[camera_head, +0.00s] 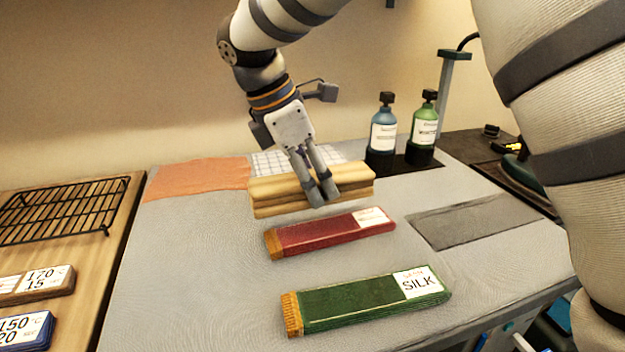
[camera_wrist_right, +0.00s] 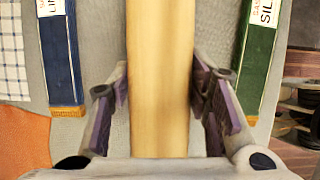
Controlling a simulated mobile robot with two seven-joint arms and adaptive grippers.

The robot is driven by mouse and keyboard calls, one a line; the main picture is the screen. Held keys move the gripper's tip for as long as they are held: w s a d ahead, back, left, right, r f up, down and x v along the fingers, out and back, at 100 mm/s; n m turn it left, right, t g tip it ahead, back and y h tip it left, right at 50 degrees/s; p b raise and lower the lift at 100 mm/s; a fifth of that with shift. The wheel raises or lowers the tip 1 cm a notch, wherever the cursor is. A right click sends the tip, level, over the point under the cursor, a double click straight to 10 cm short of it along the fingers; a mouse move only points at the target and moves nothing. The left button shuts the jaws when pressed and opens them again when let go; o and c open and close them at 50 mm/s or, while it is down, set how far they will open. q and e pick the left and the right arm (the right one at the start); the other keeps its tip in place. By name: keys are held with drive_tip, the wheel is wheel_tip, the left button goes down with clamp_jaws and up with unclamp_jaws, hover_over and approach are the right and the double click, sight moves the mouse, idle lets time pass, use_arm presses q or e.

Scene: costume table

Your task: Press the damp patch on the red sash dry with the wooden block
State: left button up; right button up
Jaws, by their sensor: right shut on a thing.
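My right gripper (camera_head: 322,190) is shut on the long wooden block (camera_head: 283,197), holding it across the middle. In the right wrist view, the block (camera_wrist_right: 160,75) runs between the two fingers. The red sash (camera_head: 330,234) is folded in a long strip with an ochre end and a white label, just in front of the block in the head view. It is hidden in the wrist view. I cannot make out a damp patch or tell whether the block touches anything below. My left gripper is not in view.
A green silk sash (camera_head: 365,300) lies nearest; a blue sash (camera_wrist_right: 62,60) shows in the wrist view. An orange cloth (camera_head: 198,177) and checked cloth (camera_head: 285,160) lie behind. Blue (camera_head: 383,132) and green (camera_head: 424,128) bottles stand back right. A black rack (camera_head: 60,208) is left.

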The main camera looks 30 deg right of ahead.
drive_tip(key=shift+r, duration=0.8)
idle(0.4)
drive_tip(key=s+a+f+m+g+y, duration=0.1)
drive_tip(key=a+m, duration=0.1)
drive_tip(key=m, duration=0.1)
drive_tip(key=s+a+f+m+g, duration=0.1)
drive_tip(key=a+m, duration=0.2)
drive_tip(key=m, duration=0.1)
drive_tip(key=s+a+f+m+g+y, duration=0.1)
drive_tip(key=s+a+f+m, duration=0.1)
drive_tip(key=a+m, duration=0.1)
drive_tip(key=shift+s+m+y, duration=0.1)
drive_tip(key=shift+m+y, duration=0.2)
drive_tip(key=shift+m, duration=0.2)
drive_tip(key=shift+s+a+f+m, duration=0.2)
drive_tip(key=shift+a+m, duration=0.1)
drive_tip(key=shift+m, duration=0.2)
